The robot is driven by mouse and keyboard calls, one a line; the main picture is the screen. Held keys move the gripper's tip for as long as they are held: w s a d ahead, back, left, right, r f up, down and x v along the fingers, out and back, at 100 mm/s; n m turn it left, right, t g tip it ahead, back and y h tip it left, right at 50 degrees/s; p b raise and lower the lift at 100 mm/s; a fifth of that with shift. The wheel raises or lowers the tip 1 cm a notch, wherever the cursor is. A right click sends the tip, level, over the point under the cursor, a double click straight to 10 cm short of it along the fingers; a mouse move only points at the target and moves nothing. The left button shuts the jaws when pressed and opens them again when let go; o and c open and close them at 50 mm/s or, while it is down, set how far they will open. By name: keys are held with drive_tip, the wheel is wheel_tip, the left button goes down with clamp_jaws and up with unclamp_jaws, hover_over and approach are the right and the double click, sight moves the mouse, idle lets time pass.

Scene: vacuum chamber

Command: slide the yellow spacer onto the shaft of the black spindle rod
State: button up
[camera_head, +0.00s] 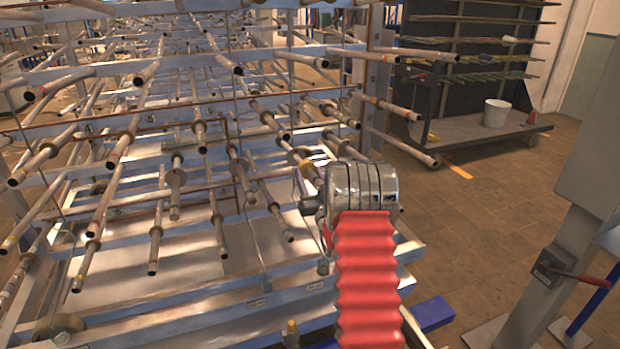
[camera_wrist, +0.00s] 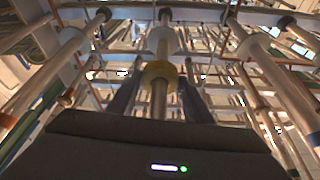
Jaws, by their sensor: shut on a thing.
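The yellow spacer (camera_wrist: 158,72) is a dull golden ring in the wrist view, between the two dark fingers of my gripper (camera_wrist: 159,82). My gripper is shut on it. A rod (camera_wrist: 160,100) shows on the near side of the spacer, between the fingers, so the ring appears to sit around it. The rod looks grey-brown here, not clearly black. A wider pale collar (camera_wrist: 162,40) lies in line beyond the spacer. In the head view, my wrist hides part of the grip at the rack's right side, and I cannot pick out the spacer there.
The large rack (camera_head: 190,320) fills the left with several rods sticking out, many carrying collars. In the wrist view, rods flank my gripper at left (camera_wrist: 60,50) and right (camera_wrist: 265,60).

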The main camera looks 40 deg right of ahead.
drive_tip(key=o, duration=1.1)
drive_tip(key=shift+s, duration=0.1)
drive_tip(key=v, duration=1.3)
drive_tip(key=shift+s+a+f, duration=0.15)
drive_tip(key=shift+s+f, duration=0.05)
drive_tip(key=shift+f, duration=0.05)
